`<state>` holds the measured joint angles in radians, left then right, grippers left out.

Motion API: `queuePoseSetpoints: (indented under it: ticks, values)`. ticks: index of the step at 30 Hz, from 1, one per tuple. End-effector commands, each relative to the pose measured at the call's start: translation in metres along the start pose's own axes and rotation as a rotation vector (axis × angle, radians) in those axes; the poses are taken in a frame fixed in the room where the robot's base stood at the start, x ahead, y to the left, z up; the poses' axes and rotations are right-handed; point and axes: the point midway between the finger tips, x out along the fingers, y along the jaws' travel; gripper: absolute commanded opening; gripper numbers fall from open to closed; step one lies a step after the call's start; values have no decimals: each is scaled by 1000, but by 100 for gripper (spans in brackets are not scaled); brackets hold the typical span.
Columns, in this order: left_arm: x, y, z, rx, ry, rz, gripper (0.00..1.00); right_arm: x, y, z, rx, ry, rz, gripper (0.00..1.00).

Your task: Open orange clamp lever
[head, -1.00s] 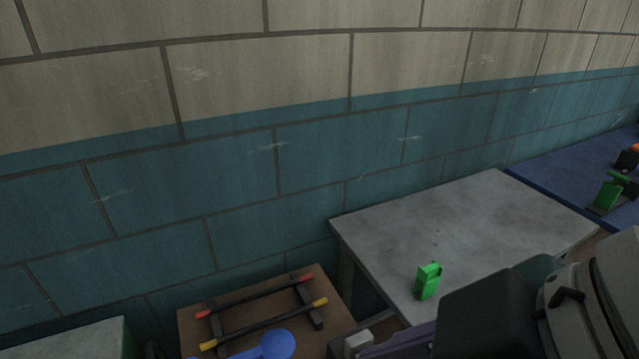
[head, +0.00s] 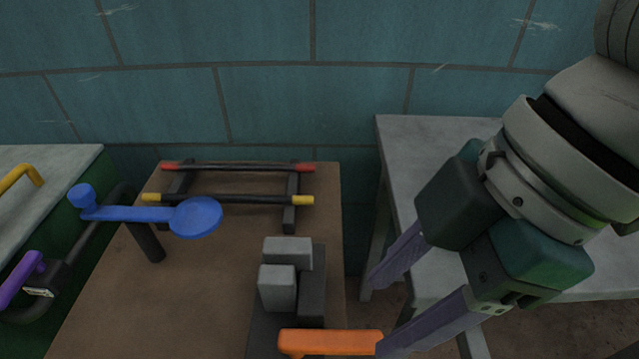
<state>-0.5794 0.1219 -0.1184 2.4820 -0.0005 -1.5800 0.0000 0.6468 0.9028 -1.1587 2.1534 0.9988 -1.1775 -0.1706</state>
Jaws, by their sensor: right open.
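The orange clamp lever (head: 325,343) shows at the bottom of the head view, lying roughly level at the front of the brown table. Beside and behind it stand the grey clamp blocks (head: 285,270) on a dark base. My right gripper (head: 372,318) is open, its two purple-grey fingers pointing left and down. The nearer finger overlaps the right end of the lever in the picture; I cannot tell whether they touch. The farther finger is behind and above the lever's right end. The lower part of the clamp is cut off by the frame. My left gripper is not in view.
A blue crank handle (head: 150,213) on a dark post stands on the brown table (head: 200,290). Behind it lie bars with red and yellow ends (head: 235,198) on dark supports. A grey table (head: 430,150) is at right. A green-sided bench with yellow and purple handles is at left.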

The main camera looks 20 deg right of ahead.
Motion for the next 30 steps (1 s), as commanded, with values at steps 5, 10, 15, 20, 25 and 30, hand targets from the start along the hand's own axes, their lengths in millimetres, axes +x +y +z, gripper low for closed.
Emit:
queuePoseSetpoints:
  ticks: [5,10,15,20,25,30]
  values:
    - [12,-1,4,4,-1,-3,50,38,0,0,0,0,-1,57]
    - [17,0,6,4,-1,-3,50,59,0,0,1,0,0,57]
    - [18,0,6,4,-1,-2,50,66,0,0,0,0,0,57]
    - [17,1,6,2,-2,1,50,66,0,0,0,0,1,57]
    - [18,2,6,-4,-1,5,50,66,0,0,0,0,1,44]
    - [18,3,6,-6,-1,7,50,66,0,0,0,0,1,25]
